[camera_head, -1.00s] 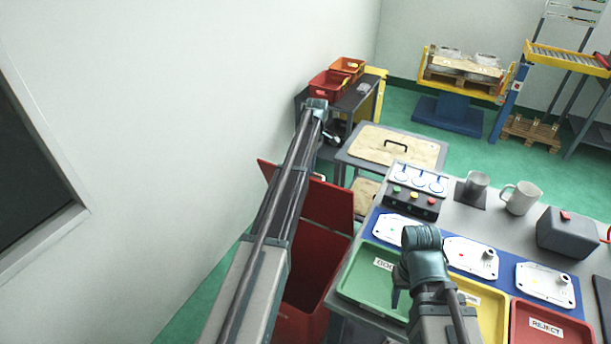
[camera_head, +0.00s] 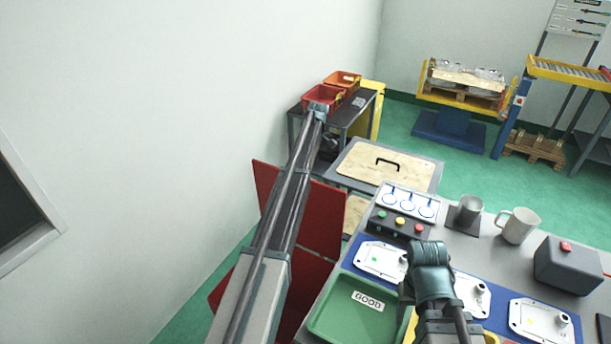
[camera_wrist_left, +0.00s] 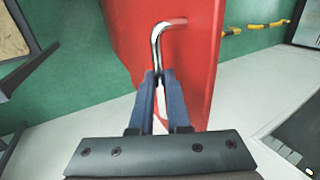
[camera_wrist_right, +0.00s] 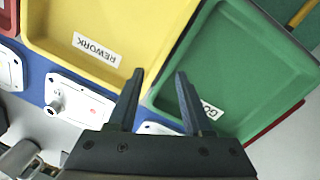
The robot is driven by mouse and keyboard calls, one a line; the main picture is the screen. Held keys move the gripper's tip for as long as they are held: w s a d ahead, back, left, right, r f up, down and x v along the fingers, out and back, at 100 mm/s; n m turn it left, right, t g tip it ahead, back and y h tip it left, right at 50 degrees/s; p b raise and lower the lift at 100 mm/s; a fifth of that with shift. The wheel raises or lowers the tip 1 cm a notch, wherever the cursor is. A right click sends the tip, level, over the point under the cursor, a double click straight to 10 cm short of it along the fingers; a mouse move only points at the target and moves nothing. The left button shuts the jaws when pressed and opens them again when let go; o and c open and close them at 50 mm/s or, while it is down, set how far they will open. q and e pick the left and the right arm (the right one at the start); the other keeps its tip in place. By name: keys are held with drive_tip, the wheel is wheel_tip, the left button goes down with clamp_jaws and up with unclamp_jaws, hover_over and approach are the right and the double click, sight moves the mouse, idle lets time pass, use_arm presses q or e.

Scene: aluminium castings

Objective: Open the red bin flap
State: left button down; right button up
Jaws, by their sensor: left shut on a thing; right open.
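The red bin (camera_head: 322,220) stands left of the workbench in the head view, partly covered by my left arm. In the left wrist view a red panel, the bin flap (camera_wrist_left: 190,75), fills the upper middle and carries a bent metal handle (camera_wrist_left: 157,42). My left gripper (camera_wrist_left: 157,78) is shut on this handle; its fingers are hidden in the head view. How far the flap stands open I cannot tell. My right gripper (camera_wrist_right: 160,75) is open and empty above the trays; it also shows at the bench in the head view (camera_head: 406,290).
The green GOOD tray (camera_head: 330,318) is at the bench's near left, with the yellow REWORK tray (camera_wrist_right: 110,20) beside it. White castings (camera_head: 380,258), a button box (camera_head: 400,222) and a mug (camera_head: 518,226) are on the bench. A white wall is left.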

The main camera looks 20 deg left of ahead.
use_arm(q)
drive_tip(key=c, duration=0.9)
unclamp_jaws()
drive_tip(key=shift+r, duration=0.15)
use_arm(e)
drive_tip(key=shift+r, duration=0.15)
use_arm(q)
drive_tip(key=shift+r+p, duration=0.85)
drive_tip(key=shift+p, duration=0.1)
wheel_tip(320, 180, up, 2)
drive_tip(key=shift+a+r+p, duration=0.1)
drive_tip(key=shift+r+p, duration=0.05)
drive_tip(key=shift+p, duration=1)
drive_tip(key=s+d, duration=0.2)
drive_tip(key=s, duration=0.3)
drive_tip(key=s+d, duration=0.2)
drive_tip(key=s, duration=0.2)
drive_tip(key=s+d, duration=0.3)
drive_tip(key=s, duration=0.2)
drive_tip(key=shift+s+r+p, duration=0.3)
drive_tip(key=shift+r+p, duration=0.1)
use_arm(e)
wheel_tip(320, 180, up, 5)
drive_tip(key=shift+f, duration=0.1)
